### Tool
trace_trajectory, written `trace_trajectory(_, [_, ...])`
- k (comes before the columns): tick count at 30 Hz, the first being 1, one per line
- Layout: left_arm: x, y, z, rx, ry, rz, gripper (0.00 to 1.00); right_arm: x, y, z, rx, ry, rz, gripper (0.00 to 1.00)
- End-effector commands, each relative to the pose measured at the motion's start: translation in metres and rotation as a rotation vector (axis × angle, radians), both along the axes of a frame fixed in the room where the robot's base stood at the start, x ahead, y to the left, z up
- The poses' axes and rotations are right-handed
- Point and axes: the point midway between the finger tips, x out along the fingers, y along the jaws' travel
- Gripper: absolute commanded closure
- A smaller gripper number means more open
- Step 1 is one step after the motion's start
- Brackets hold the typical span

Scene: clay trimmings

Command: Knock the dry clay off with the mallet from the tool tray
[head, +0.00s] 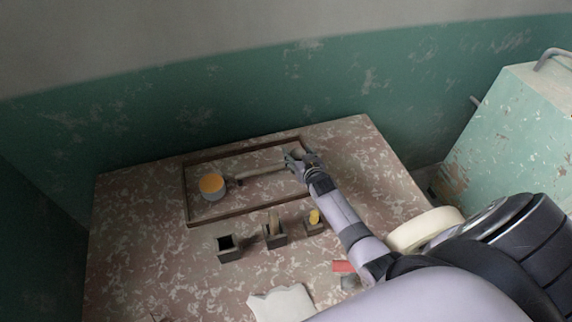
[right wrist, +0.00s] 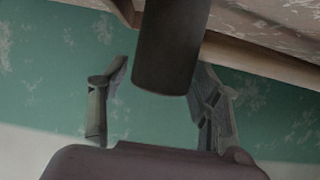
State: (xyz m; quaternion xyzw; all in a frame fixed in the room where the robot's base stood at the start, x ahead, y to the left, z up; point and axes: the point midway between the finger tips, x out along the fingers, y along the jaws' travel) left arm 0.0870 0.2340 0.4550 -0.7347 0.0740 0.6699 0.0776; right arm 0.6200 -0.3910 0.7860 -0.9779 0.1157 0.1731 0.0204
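The mallet lies in the tool tray (head: 186,192) on the table. Its round grey head with an orange face (head: 211,184) is at the tray's left, and its pale handle (head: 262,171) runs right towards my right gripper (head: 295,160). In the right wrist view a dark cylinder (right wrist: 170,50), which looks like the handle's end, stands between the two fingers of the right gripper (right wrist: 160,100). The fingers are spread, with a narrow gap on the left side; contact on the right is unclear. My left gripper is not in view. I cannot make out the dry clay for certain.
Small dark holders stand in front of the tray: a left one (head: 229,247), a middle one (head: 274,233) and one with a yellow item (head: 314,219). A white piece (head: 281,304) lies at the front. A green cabinet (head: 520,135) stands at the right. A wall (head: 150,125) closes the back.

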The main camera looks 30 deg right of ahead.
Motion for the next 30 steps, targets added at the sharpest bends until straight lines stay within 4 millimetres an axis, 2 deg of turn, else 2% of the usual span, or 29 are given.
trace_trajectory(2, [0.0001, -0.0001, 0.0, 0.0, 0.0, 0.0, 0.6, -0.0001, -0.0001, -0.0001, 0.0, 0.0, 0.0, 0.5])
trace_trajectory(24, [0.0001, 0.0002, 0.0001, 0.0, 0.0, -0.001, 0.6, 0.0007, -0.0002, 0.0018, 0.0, -0.004, 0.0, 0.99])
trace_trajectory(30, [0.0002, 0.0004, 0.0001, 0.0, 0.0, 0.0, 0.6, 0.0007, -0.0002, 0.002, 0.0, -0.004, 0.0, 0.99])
